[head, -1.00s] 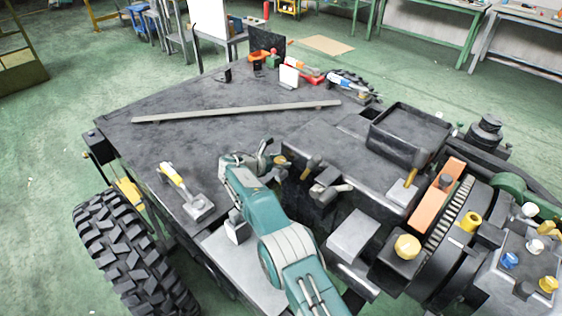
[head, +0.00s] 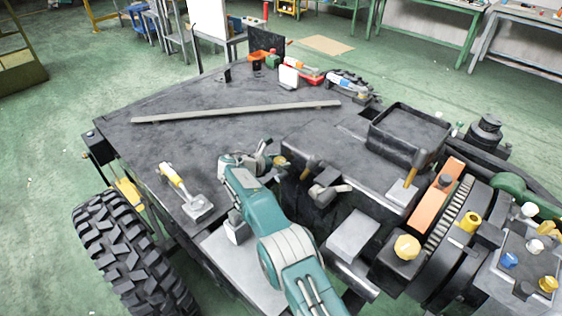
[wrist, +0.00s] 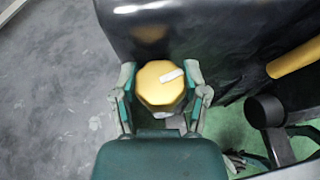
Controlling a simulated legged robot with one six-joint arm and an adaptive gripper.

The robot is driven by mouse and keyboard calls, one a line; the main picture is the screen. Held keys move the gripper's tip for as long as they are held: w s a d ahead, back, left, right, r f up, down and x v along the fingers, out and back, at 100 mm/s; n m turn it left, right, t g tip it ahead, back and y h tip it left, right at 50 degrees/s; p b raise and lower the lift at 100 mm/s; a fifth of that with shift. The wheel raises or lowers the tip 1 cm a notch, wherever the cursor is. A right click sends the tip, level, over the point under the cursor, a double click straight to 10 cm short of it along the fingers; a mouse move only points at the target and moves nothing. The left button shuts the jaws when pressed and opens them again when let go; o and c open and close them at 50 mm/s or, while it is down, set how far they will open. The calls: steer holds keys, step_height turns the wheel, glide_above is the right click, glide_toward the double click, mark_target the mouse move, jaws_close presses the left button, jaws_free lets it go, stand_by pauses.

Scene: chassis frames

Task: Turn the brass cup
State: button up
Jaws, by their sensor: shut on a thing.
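The brass cup (wrist: 160,88) is a yellow, many-sided cap with a white mark on its top, seen from above in the wrist view. My gripper (wrist: 160,78) is shut on it, with one finger on its left side and one on its right. In the head view the cup (head: 280,161) is a small brass spot beside the dark raised housing, partly hidden by my gripper (head: 268,155). The cup's lower part is hidden.
The dark housing (head: 330,140) stands right beside the cup. A yellow-handled tool (head: 185,190) lies to the left on the chassis deck. A long grey bar (head: 235,111) lies farther back. Another yellow cap (head: 407,246) is at the right.

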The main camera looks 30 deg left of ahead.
steer(key=shift+a+r, duration=0.4)
steer(key=shift+r, duration=0.1)
steer(key=o, duration=1.1)
steer(key=shift+o, duration=0.2)
steer(key=shift+a+f, duration=0.25)
steer(key=shift+f, duration=0.15)
steer(key=shift+d, duration=0.35)
steer(key=v, duration=1.2)
